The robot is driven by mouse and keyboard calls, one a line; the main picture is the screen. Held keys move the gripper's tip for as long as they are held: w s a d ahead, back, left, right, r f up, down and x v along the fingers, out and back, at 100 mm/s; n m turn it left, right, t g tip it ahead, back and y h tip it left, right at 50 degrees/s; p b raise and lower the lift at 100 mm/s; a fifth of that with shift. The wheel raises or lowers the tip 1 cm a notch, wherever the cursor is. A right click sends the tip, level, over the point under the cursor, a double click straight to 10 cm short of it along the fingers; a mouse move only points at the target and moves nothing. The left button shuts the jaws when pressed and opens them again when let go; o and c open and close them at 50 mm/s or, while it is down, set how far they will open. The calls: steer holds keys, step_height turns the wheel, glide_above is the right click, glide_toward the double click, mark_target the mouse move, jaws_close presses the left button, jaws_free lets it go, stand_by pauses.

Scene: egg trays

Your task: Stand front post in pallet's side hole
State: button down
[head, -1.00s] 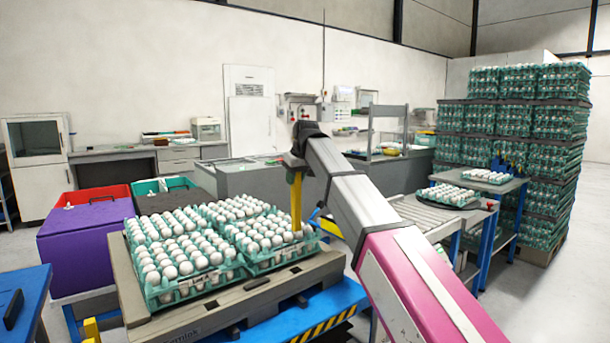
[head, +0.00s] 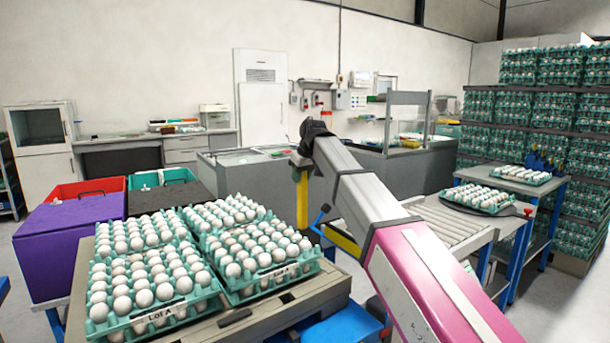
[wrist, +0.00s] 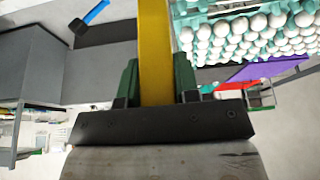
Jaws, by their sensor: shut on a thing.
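My gripper (wrist: 157,85) is shut on a yellow post (wrist: 155,40), with one dark green finger on each side of it in the wrist view. In the head view the yellow post (head: 302,200) hangs upright below the wrist, at the right side of the egg trays. Its lower end is close to the pallet's right edge; I cannot tell whether it touches. The grey-brown pallet (head: 235,318) carries teal trays of white eggs (head: 165,317). A dark hole (head: 287,298) shows in its right rim. The jaws themselves are too small to make out in the head view.
A purple box (head: 65,250) stands left of the pallet. A roller conveyor (head: 450,230) and a blue-legged table (head: 530,185) with egg trays are at the right. A tall stack of egg trays (head: 550,110) stands behind them. A blue surface (head: 345,325) lies below the pallet.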

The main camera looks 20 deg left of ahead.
glide_above(302, 212)
steer(key=w+a, duration=0.1)
steer(key=w, duration=0.1)
steer(key=shift+w+f, duration=0.15)
steer(key=shift+f, duration=6.7)
steer(key=c, duration=0.8)
jaws_free()
steer(key=shift+d+r, duration=0.1)
steer(key=v, duration=1)
steer(key=shift+r, duration=0.3)
